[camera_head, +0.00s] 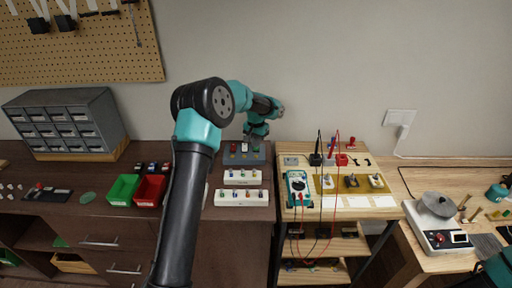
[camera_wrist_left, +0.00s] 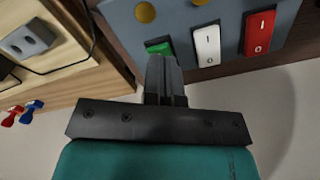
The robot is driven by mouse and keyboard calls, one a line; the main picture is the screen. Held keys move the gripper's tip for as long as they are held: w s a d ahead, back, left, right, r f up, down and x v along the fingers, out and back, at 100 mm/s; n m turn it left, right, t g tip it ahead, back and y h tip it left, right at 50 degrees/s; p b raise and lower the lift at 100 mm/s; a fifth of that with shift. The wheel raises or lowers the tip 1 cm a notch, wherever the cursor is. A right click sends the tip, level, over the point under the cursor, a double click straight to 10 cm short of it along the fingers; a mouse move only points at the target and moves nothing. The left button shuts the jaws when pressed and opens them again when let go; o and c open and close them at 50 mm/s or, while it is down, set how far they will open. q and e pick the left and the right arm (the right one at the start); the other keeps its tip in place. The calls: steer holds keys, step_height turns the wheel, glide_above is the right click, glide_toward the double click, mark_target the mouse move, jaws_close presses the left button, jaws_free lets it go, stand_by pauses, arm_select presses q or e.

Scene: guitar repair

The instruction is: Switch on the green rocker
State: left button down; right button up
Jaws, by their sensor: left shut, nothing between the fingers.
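A grey switch panel (camera_head: 233,158) stands at the back of the dark bench. It carries a red rocker (camera_wrist_left: 259,32), a white rocker (camera_wrist_left: 207,45) and a green rocker (camera_wrist_left: 158,47). In the wrist view the green rocker is at the left of the row, mostly hidden behind my fingers. My left gripper (camera_wrist_left: 164,64) is shut and empty, its fingertips at the green rocker. I cannot tell whether they touch it or which way it is tipped. In the head view the left gripper (camera_head: 257,136) is over the panel's right side. My right gripper is not in view.
Two white blocks with knobs (camera_head: 241,197) stand in front of the panel. Green (camera_head: 123,190) and red (camera_head: 150,190) bins lie to the left. To the right, a wooden bench holds a multimeter (camera_head: 297,188) with leads hanging over its front.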

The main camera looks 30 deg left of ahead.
arm_select(q)
steer(key=shift+f, duration=0.85)
stand_by(0.6)
steer(key=shift+r, duration=0.1)
steer(key=shift+r, duration=3.45)
steer(key=shift+f, duration=0.1)
steer(key=shift+f, duration=2.9)
